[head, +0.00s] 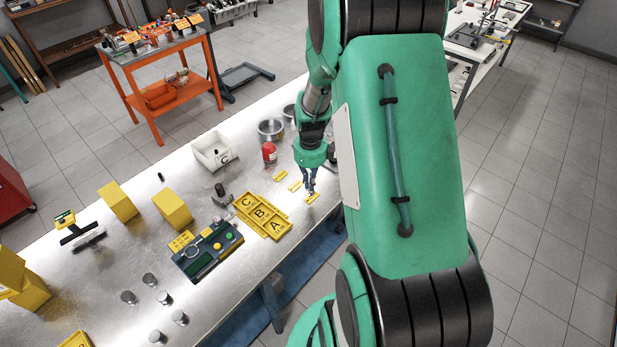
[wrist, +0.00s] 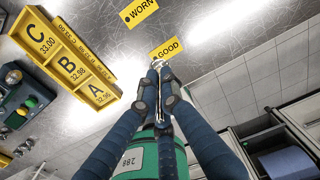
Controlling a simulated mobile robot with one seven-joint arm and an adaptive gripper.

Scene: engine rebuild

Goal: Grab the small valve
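My gripper (head: 311,186) points down over the right part of the metal bench, above a small yellow label. In the wrist view its fingers (wrist: 157,66) are drawn together right beside the yellow GOOD label (wrist: 166,48). A thin bright strip shows between the fingers, too small to identify. I cannot make out the small valve with certainty in either view; it may be hidden by the fingers or too small to tell.
A yellow tray marked A, B, C (head: 264,216) lies left of my gripper. Beyond it are a red container (head: 269,152), a white bin (head: 214,150) and metal bowls. A dark device with a green button (head: 207,250) and several metal cylinders (head: 180,317) are nearer.

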